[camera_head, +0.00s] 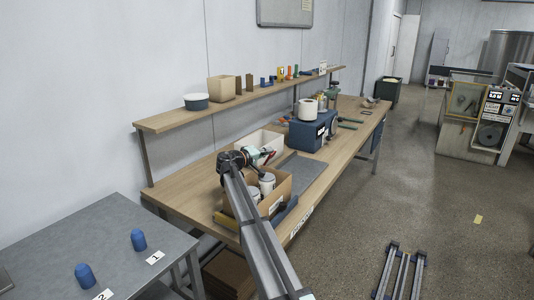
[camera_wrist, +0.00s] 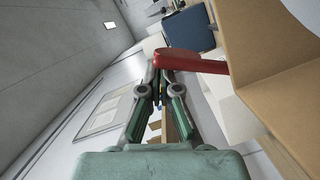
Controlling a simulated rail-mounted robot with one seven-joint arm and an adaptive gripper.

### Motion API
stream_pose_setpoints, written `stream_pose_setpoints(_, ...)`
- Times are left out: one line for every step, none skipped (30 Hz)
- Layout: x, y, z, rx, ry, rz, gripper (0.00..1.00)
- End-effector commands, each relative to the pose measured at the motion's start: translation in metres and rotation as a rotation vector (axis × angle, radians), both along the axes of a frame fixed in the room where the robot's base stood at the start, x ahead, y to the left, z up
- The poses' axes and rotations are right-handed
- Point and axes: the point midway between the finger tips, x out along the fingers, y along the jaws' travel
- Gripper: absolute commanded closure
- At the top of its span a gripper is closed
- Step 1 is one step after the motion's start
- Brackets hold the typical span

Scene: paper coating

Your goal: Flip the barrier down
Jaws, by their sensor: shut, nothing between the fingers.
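A red bar (camera_wrist: 192,63) with a rounded end crosses just by the fingertips of my gripper (camera_wrist: 157,80) in the wrist view. It may be the barrier; the frames do not settle this. The fingers are shut with nothing between them. I cannot tell whether they touch the bar. In the head view, my gripper (camera_head: 262,156) is above the long wooden table (camera_head: 190,192), near the white bin (camera_head: 268,140) and the cardboard box (camera_head: 283,189). A small red piece (camera_head: 268,154) shows beside it. My arm hides part of this area.
The cardboard box holds white containers (camera_head: 267,183) and stands close to my arm. A blue machine (camera_head: 308,135) with a white roll (camera_head: 307,108) is farther along the table. A shelf (camera_head: 240,97) with small items runs along the wall. A grey table (camera_head: 90,245) with blue pieces is at lower left.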

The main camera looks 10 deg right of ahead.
Motion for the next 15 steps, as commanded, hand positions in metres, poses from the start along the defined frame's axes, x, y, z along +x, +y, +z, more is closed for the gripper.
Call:
stream_pose_setpoints(0.0, 0.0, 0.0, 0.0, 0.0, 0.0, 1.0)
stream_pose_setpoints(0.0, 0.0, 0.0, 0.0, 0.0, 0.0, 1.0)
stream_pose_setpoints(0.0, 0.0, 0.0, 0.0, 0.0, 0.0, 1.0)
stream_pose_setpoints(0.0, 0.0, 0.0, 0.0, 0.0, 0.0, 1.0)
stream_pose_setpoints(0.001, 0.001, 0.0, 0.0, 0.0, 0.0, 1.0)
stream_pose_setpoints(0.002, 0.001, 0.001, 0.0, 0.0, 0.0, 1.0)
stream_pose_setpoints(0.003, 0.002, 0.002, 0.0, 0.0, 0.0, 1.0)
stream_pose_setpoints(0.004, 0.003, 0.002, 0.0, 0.0, 0.0, 1.0)
stream_pose_setpoints(0.007, 0.005, 0.004, 0.0, 0.0, 0.0, 1.0)
stream_pose_setpoints(0.009, 0.007, 0.006, -0.001, 0.0, 0.0, 1.0)
stream_pose_setpoints(0.012, 0.009, 0.007, 0.0, -0.001, 0.0, 1.0)
stream_pose_setpoints(0.016, 0.013, 0.01, 0.0, -0.001, -0.001, 1.0)
stream_pose_setpoints(0.019, 0.015, 0.013, 0.0, -0.001, -0.001, 1.0)
stream_pose_setpoints(0.023, 0.018, 0.015, 0.0, -0.001, -0.001, 1.0)
stream_pose_setpoints(0.028, 0.022, 0.019, 0.001, -0.002, -0.001, 1.0)
